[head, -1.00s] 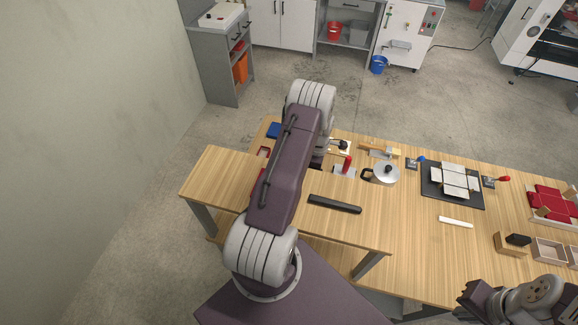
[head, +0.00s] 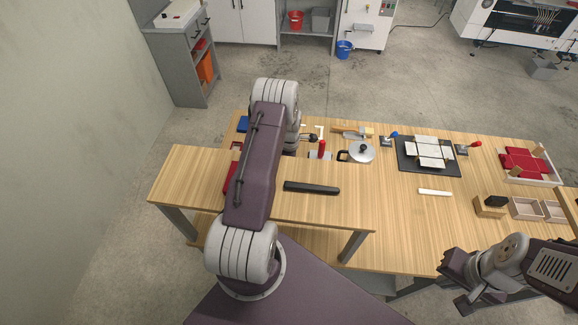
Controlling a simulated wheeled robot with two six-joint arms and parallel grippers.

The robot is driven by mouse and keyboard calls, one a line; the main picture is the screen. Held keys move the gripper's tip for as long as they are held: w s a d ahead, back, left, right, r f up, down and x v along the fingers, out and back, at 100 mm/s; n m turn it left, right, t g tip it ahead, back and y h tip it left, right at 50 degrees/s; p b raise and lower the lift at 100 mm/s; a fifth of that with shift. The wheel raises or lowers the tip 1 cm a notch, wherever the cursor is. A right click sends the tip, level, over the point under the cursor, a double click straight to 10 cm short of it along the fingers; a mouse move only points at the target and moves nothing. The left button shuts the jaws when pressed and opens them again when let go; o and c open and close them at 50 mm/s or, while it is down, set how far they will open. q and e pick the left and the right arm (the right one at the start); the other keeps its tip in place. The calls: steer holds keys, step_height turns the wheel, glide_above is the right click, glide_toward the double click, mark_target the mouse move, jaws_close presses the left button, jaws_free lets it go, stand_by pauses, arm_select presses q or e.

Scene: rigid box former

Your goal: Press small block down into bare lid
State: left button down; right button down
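A white cross-shaped blank (head: 430,152) lies on a black mat (head: 402,166) at the right of the table; I cannot tell whether it is the bare lid. A red cross-shaped piece (head: 522,162) lies in a pale tray (head: 543,180) at the far right. A small dark block (head: 496,201) sits on a wooden holder (head: 487,211) at the front right. My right gripper (head: 464,284) is low at the right, in front of the table and apart from these things.
Two open wooden boxes (head: 526,208) stand right of the holder. A white strip (head: 435,192) and a black bar (head: 312,188) lie on the table. A round metal pot (head: 362,152) and a red-handled tool (head: 322,150) stand behind. The front middle is clear.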

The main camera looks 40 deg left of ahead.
arm_select(q)
steer(key=shift+s+a, duration=0.1)
stand_by(0.3)
steer(key=shift+f+b, duration=0.25)
steer(key=shift+b, duration=0.05)
steer(key=shift+f, duration=0.2)
steer(key=shift+f+b, duration=1.8)
stand_by(0.8)
steer(key=shift+r, duration=0.1)
steer(key=shift+s+d+f, duration=0.15)
steer(key=shift+d+f, duration=0.05)
stand_by(1.5)
